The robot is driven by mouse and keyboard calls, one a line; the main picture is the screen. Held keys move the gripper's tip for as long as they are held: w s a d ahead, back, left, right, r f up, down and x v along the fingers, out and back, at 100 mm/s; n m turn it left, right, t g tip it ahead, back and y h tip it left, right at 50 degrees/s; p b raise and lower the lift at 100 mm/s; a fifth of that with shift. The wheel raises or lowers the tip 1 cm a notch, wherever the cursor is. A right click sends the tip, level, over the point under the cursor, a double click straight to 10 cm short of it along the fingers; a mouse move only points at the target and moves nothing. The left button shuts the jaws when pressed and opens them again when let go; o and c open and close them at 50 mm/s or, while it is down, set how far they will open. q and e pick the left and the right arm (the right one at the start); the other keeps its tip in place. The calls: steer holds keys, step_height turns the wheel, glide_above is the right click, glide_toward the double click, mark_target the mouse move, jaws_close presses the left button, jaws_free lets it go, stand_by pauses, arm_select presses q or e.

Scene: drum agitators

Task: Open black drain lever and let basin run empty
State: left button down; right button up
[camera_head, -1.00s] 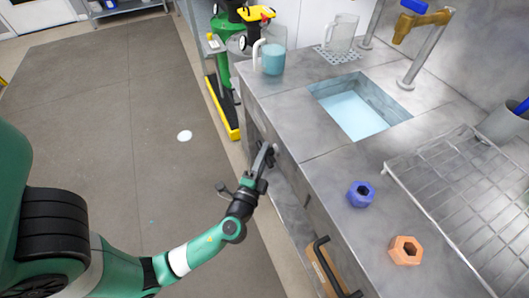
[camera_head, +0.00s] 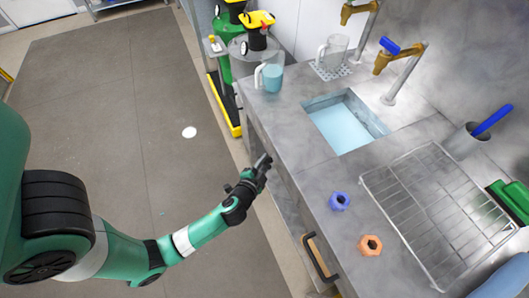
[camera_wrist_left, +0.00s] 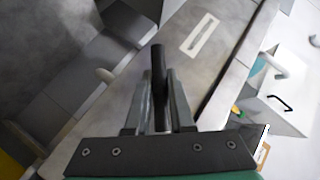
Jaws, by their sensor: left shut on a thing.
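The basin (camera_head: 374,118) is sunk into the grey steel counter in the head view, with pale blue water (camera_head: 342,127) in it. My left gripper (camera_head: 263,163) is at the counter's front side, below the basin. In the left wrist view, the fingers of my left gripper (camera_wrist_left: 158,95) are shut on a black bar, the drain lever (camera_wrist_left: 158,58), which sticks out past the fingertips. In the head view the lever cannot be told apart from the dark gripper. My right gripper is not in view.
A blue nut (camera_head: 339,201), an orange nut (camera_head: 370,245) and a wire rack (camera_head: 425,205) lie on the counter.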

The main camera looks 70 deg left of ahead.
arm_select(q)
steer(key=n+h+p, duration=0.1)
steer(key=h+p, duration=0.1)
steer(key=p, duration=0.4)
steer(key=n+g+h+p, duration=0.1)
steer(key=n+h+p, duration=0.1)
steer(key=p, duration=0.4)
steer(key=shift+a+r+h, duration=0.1)
steer(key=shift+r+h, duration=0.2)
steer(key=shift+r, duration=0.1)
steer(key=shift+f+n+h+p, duration=0.3)
steer(key=shift+h+p, duration=0.2)
steer(key=shift+h, duration=0.1)
steer(key=shift+f+n+h, duration=0.15)
steer(key=shift+n+h, duration=0.25)
steer(key=shift+h, duration=0.4)
steer(key=shift+d, duration=0.2)
steer(key=c, duration=0.8)
jaws_free()
steer(key=p+v, duration=0.4)
steer(key=v, duration=0.7)
steer(key=shift+s+r, duration=0.2)
steer(key=shift+r, duration=0.05)
